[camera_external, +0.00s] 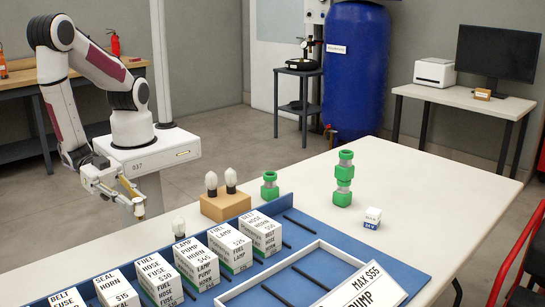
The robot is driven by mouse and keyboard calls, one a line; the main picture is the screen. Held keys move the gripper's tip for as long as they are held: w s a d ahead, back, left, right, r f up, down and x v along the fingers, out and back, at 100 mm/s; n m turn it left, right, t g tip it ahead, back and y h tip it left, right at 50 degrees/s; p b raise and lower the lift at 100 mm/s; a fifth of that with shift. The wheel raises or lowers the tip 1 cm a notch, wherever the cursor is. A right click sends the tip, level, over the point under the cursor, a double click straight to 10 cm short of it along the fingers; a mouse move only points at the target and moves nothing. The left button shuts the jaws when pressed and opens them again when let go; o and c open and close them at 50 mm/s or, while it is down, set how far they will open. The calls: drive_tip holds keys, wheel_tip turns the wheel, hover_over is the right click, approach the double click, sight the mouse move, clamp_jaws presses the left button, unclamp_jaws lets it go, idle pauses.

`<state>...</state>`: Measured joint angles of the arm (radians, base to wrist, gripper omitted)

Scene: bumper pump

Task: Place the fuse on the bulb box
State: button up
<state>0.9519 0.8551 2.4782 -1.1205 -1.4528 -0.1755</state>
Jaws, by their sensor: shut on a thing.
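My gripper (131,194) is at the left, beyond the table's far-left edge, pointing down. It is shut on a small slim amber-and-silver piece that looks like the fuse (139,209), which hangs upright from the fingers. The fingers partly hide the fuse. The bulb box (226,208) is a low tan wooden block on the table, to the right of my gripper and clear of it. Two white bulbs with dark bases stand upright on it, at its back and middle.
A third bulb (179,226) stands behind the row of labelled white boxes (226,250) on the blue tray (410,278). Green fittings (270,188) and a green stack (344,179) stand farther right, with a small 24 V block (372,217). The table's right side is clear.

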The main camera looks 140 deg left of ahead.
drive_tip(key=r, duration=0.3)
drive_tip(key=w+r, duration=0.1)
drive_tip(key=r, duration=0.4)
drive_tip(key=shift+w+a+r, duration=0.2)
drive_tip(key=shift+r, duration=0.15)
drive_tip(key=w+a+f+n+g+y, duration=0.1)
drive_tip(key=w+a+y, duration=0.1)
drive_tip(key=w+a, duration=0.9)
drive_tip(key=w+a+f+n+y, duration=0.1)
drive_tip(key=w+a, duration=0.7)
drive_tip(key=w, duration=0.5)
drive_tip(key=w+a+r+n+g+y, duration=0.1)
drive_tip(key=w+a, duration=0.1)
drive_tip(key=a, duration=1.5)
drive_tip(key=w+a+r+n+y, duration=0.1)
drive_tip(key=w+a+y, duration=0.15)
drive_tip(key=a, duration=1.45)
drive_tip(key=shift+h, duration=0.55)
drive_tip(key=shift+w+f, duration=0.2)
drive_tip(key=shift+f, duration=2.15)
